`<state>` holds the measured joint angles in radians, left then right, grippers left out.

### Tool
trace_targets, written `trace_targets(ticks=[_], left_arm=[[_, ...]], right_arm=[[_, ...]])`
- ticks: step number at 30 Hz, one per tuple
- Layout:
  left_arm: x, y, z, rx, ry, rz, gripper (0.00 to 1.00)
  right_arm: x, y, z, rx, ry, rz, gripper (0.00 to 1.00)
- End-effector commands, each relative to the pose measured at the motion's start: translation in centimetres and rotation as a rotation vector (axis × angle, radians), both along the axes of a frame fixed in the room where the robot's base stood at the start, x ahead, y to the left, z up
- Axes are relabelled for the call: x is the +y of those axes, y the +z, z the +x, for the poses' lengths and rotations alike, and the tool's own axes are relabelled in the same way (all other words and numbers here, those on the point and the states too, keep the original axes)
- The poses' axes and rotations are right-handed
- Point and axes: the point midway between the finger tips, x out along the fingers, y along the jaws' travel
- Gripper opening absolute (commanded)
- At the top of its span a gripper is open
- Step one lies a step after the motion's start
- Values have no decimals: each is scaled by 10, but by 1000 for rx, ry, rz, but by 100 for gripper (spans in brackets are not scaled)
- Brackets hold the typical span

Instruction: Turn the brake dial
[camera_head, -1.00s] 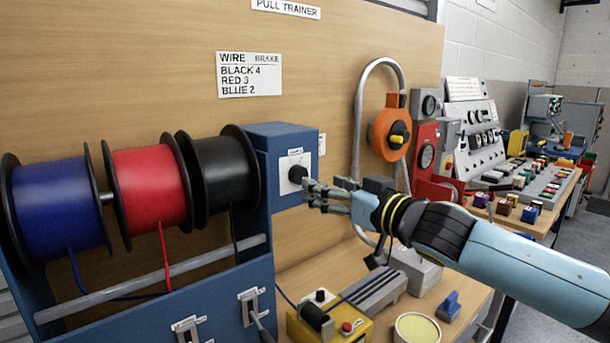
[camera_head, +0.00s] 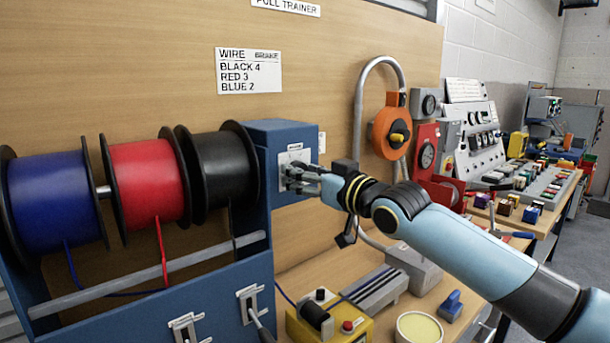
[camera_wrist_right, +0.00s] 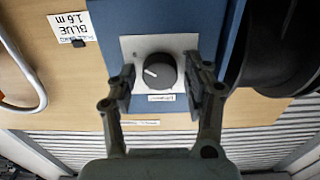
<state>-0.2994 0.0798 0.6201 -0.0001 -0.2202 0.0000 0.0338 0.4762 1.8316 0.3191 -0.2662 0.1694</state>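The brake dial (camera_wrist_right: 160,71) is a round black knob with a white pointer line, on a pale plate (camera_wrist_right: 128,45) fixed to the blue housing (camera_head: 284,135) at the right end of the spool rack. My right gripper (camera_head: 290,177) is at the plate and hides the dial in the head view. In the right wrist view my right gripper (camera_wrist_right: 163,82) is open, with one finger on each side of the dial and small gaps between. The pointer there aims left and slightly up. A sign (camera_head: 249,71) on the board lists black 4, red 3, blue 2. My left gripper is not in view.
Blue (camera_head: 52,196), red (camera_head: 148,186) and black (camera_head: 222,170) wire spools sit left of the housing. A grey pipe loop (camera_head: 359,110) and an orange reel (camera_head: 388,132) are to the right. A yellow box (camera_head: 343,325) stands on the bench below.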

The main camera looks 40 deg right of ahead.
Motion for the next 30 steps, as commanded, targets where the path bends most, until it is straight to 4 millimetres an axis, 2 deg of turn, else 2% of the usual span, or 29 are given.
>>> trace_targets(ticks=[1, 9, 10, 20, 30], left_arm=[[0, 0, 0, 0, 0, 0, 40], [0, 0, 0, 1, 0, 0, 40], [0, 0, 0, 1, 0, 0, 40], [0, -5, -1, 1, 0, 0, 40], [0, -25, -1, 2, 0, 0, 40]], right_arm=[[0, 0, 0, 0, 0, 0, 42], [0, 0, 0, 0, 0, 0, 6], [0, 0, 0, 0, 0, 0, 5], [0, -1, 0, -5, 1, -54, 5], [0, -3, 0, -23, 2, -297, 5]])
